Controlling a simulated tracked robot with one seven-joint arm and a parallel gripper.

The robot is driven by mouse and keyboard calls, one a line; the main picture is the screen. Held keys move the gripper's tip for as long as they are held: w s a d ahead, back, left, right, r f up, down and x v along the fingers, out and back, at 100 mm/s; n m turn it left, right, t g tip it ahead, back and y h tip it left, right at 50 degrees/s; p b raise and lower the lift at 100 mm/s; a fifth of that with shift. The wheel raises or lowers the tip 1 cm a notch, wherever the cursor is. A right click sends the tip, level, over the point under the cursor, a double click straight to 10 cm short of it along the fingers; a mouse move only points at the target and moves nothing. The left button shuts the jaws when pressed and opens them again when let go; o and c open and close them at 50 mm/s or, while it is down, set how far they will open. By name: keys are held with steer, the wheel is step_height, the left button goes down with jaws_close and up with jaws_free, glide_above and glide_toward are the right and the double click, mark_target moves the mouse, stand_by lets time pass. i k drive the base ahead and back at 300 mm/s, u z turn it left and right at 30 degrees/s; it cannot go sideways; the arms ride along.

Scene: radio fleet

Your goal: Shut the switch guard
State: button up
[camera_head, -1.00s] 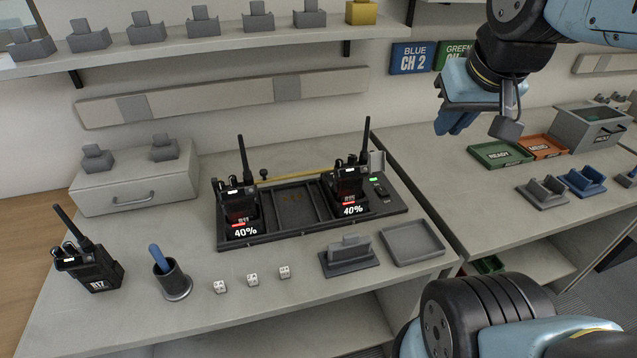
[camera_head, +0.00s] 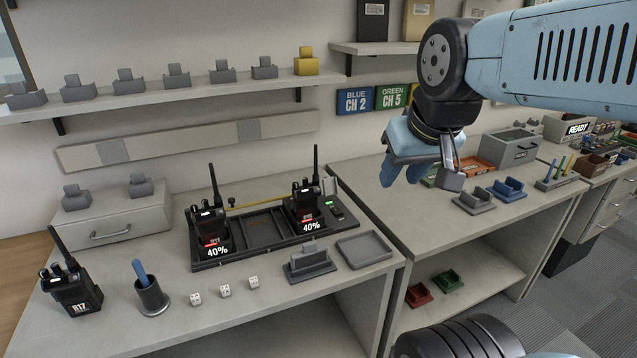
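The switch guard (camera_head: 329,187) is a small light grey flap standing upright at the back right end of the dark charging dock (camera_head: 262,231). In front of it is the switch (camera_head: 336,211), with a small green light beside it. The guard looks raised, leaving the switch uncovered.
Two radios with tall antennas, R11 (camera_head: 208,222) and another (camera_head: 304,203), stand in the dock at 40%. A grey cradle (camera_head: 310,262) and an empty tray (camera_head: 364,249) lie in front. Radio R17 (camera_head: 72,290) and a pen cup (camera_head: 152,296) stand at left.

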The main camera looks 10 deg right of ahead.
mark_target(329, 184)
steer(key=u, duration=2.2)
steer(key=k, duration=0.7)
steer(key=z, duration=1.8)
steer(key=i, duration=0.95)
steer(key=z, duration=0.05)
